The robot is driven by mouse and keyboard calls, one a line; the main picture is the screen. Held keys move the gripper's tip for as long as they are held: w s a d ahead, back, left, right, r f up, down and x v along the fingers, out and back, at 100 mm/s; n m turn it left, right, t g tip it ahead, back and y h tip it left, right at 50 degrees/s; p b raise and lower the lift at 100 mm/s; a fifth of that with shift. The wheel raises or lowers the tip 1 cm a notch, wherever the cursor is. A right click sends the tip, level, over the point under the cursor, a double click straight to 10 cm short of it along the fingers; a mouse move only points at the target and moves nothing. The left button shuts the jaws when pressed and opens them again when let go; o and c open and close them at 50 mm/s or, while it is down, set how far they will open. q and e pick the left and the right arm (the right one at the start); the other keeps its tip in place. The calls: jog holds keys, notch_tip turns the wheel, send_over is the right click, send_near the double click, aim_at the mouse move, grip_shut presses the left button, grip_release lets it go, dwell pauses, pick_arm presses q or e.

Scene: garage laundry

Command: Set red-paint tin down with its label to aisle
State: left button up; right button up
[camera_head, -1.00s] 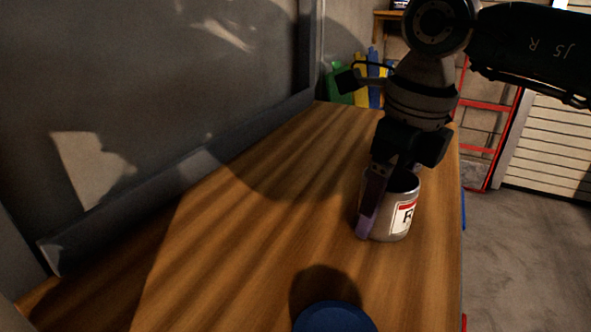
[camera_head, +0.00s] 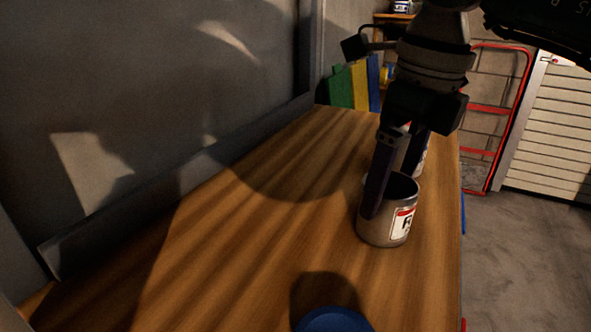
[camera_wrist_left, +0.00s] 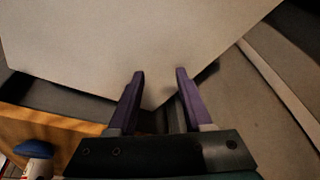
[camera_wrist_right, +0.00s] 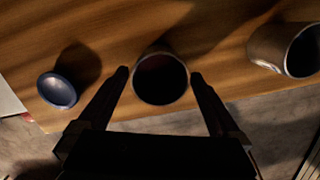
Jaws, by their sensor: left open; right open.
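The red-paint tin (camera_head: 383,229) stands upright and open-topped on the wooden worktop (camera_head: 260,240), near its right edge. Its white label has a red band and a partly visible "R", and faces right, to the floor side. My right gripper (camera_head: 394,190) is open just above the tin; one finger overlaps its rim in the head view. In the right wrist view the tin's dark mouth (camera_wrist_right: 160,82) lies between the spread fingertips. My left gripper (camera_wrist_left: 160,74) shows only in its own wrist view, open and empty in front of a pale flat surface (camera_wrist_left: 140,35).
A second tin (camera_head: 421,158) stands behind, partly hidden by my right gripper; it also shows in the right wrist view (camera_wrist_right: 268,46). A blue-topped object (camera_head: 335,321) is at the near edge. Green, yellow and blue items (camera_head: 358,86) stand at the far end. The worktop's left is clear.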

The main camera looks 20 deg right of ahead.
notch_tip(320, 180, up, 8)
jog(key=shift+s+d+f, duration=0.15)
jog(key=shift+s+d, duration=0.05)
jog(key=shift+s, duration=0.25)
